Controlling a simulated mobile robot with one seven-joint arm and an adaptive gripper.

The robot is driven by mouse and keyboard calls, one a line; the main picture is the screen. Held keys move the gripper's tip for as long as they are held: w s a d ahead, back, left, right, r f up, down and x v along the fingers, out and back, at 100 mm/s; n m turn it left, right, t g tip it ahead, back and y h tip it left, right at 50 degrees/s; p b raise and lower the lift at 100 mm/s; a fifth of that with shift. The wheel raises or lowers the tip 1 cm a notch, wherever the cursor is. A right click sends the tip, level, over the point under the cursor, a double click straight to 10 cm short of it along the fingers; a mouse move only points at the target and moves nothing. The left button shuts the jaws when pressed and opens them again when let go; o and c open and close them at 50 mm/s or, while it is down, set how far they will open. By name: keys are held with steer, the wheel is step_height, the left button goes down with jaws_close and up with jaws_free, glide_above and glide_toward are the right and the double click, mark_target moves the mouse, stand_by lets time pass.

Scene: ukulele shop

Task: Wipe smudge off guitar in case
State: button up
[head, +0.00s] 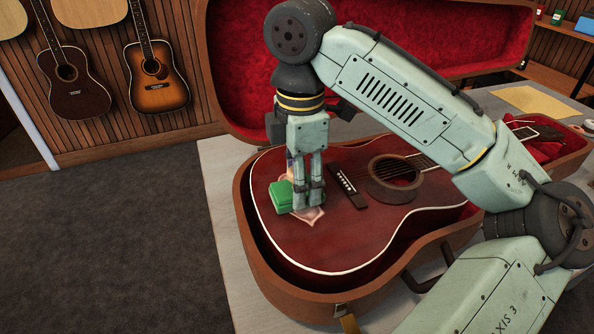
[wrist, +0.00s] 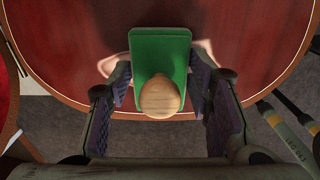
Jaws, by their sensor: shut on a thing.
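A dark red guitar (head: 345,235) lies face up in an open case (head: 262,262) with red plush lining. My gripper (head: 307,205) points down over the guitar's lower body, left of the bridge. In the wrist view my gripper (wrist: 165,105) is shut on the round wooden knob (wrist: 161,97) of a green block (head: 281,196). The green block (wrist: 160,50) is at the guitar top; I cannot tell whether it touches. A pale pinkish smudge (head: 308,216) shows beside and under the block. It also shows on both sides of the block in the wrist view (wrist: 112,66). The block hides its middle.
The case's raised lid (head: 240,75) stands behind the guitar. The case rests on a grey table (head: 219,190), with a yellow cloth (head: 535,102) at the back right. Guitars (head: 156,85) hang on the wooden wall at left.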

mark_target(315, 227)
steer(key=shift+s+d+p, duration=0.3)
steer(key=shift+s+p, duration=0.1)
steer(key=shift+s, duration=0.4)
steer(key=shift+s+d+p, duration=0.25)
steer(key=shift+s+p, duration=0.1)
steer(key=shift+s, duration=0.45)
steer(key=shift+s+d+r+p, duration=0.1)
steer(key=shift+s+d+p, duration=0.1)
steer(key=shift+s+p, duration=0.35)
steer(key=shift+s+d+p, duration=0.2)
steer(key=shift+s, duration=0.5)
steer(key=shift+s+d, duration=0.1)
steer(key=shift+s, duration=0.2)
steer(key=shift+f, duration=0.2)
